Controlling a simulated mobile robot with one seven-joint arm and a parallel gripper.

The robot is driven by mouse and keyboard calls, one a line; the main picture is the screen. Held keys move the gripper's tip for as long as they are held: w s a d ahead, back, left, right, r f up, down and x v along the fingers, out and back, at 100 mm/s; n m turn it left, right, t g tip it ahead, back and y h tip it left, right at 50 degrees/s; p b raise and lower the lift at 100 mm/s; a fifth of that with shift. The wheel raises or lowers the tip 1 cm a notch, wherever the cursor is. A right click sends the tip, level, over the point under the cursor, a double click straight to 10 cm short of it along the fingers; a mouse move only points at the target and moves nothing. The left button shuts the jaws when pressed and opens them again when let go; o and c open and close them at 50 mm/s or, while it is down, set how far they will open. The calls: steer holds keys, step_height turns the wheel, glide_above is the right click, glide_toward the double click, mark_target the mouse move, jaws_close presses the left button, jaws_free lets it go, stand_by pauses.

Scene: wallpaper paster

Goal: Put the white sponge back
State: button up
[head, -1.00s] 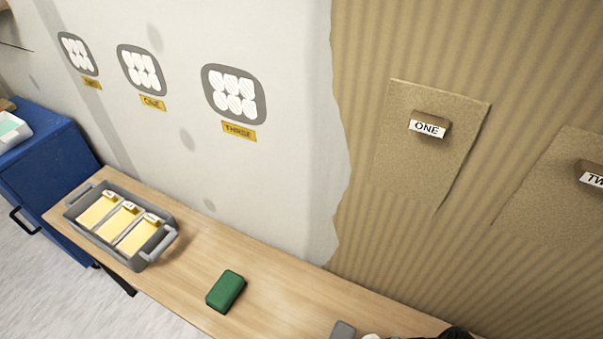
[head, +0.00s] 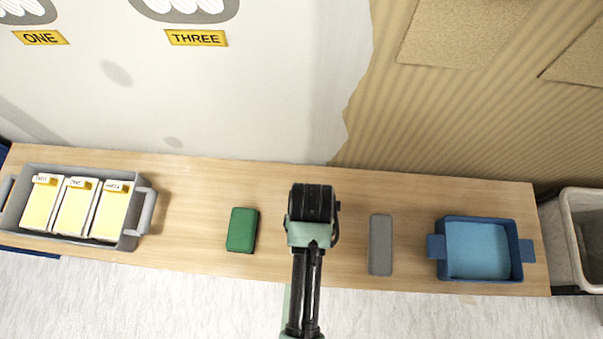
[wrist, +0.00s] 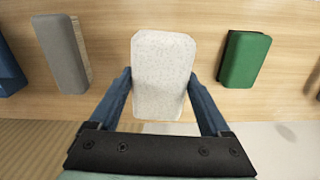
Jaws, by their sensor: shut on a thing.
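The white speckled sponge (wrist: 163,75) is between the two blue fingers of my gripper (wrist: 160,82) in the wrist view. The fingers are shut on its sides. In the head view my arm's end (head: 312,205) is over the middle of the wooden table (head: 190,200) and hides the sponge and fingers. The green block (head: 242,230) lies to its left and the grey block (head: 381,244) to its right. In the wrist view the green block (wrist: 245,60) is right of the sponge and the grey block (wrist: 61,52) left. Whether the sponge touches the table I cannot tell.
A grey caddy (head: 148,212) with yellow-faced cards stands at the table's left. A blue tray (head: 478,250) stands at its right end, with a bin (head: 572,240) beyond. The wall rises behind the table. Bare table shows between the caddy and the green block.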

step_height(320, 180, down, 8)
steer(key=shift+b, duration=1.05)
steer(key=shift+f, duration=0.8)
steer(key=o, duration=1.2)
steer(key=shift+o, duration=0.2)
steer(key=shift+f, duration=0.1)
